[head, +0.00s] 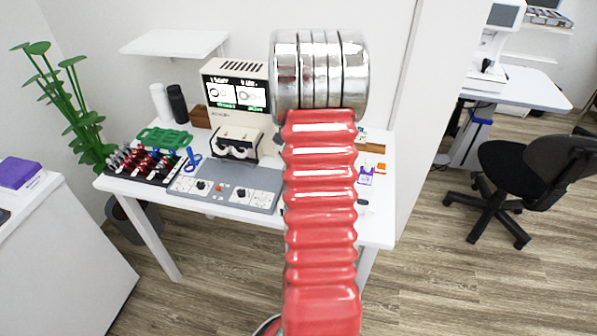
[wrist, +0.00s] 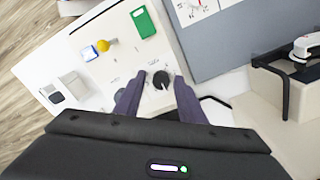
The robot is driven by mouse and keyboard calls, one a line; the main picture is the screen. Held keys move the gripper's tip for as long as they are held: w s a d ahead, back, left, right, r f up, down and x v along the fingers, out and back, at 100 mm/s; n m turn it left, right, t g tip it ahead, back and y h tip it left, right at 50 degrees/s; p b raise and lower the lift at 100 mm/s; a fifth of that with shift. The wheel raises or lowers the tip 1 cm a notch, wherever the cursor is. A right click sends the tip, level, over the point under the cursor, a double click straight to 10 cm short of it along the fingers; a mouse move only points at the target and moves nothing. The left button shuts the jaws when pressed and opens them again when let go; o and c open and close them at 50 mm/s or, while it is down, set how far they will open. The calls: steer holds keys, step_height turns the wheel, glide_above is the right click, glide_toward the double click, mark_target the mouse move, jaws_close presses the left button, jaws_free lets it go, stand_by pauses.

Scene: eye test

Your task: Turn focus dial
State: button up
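A round black dial (wrist: 161,80) with a pale pointer mark sits on a white panel (wrist: 205,62) in the wrist view. Small print surrounds it, too small to read. My gripper (wrist: 159,84) is open, with one dark purple finger on each side of the dial. Narrow gaps show between the dial and both fingers. Whether the fingertips are level with the dial or above it, I cannot tell. In the head view my red arm hides the gripper and this dial.
The white panel also bears a green part (wrist: 143,22) and a yellow knob (wrist: 103,46). A grey console (wrist: 235,40) adjoins it. A cream device (head: 236,142) with black handles stands behind the console. A tool rack (head: 147,163) is at the table's left.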

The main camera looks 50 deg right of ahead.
jaws_close()
steer(key=shift+a, duration=0.25)
steer(key=shift+d, duration=0.15)
steer(key=shift+s, duration=0.1)
steer(key=shift+d+n, duration=0.1)
steer(key=shift+n, duration=0.2)
steer(key=shift+n, duration=0.8)
steer(key=n, duration=0.6)
steer(key=shift+s+d, duration=0.1)
steer(key=shift+d, duration=0.05)
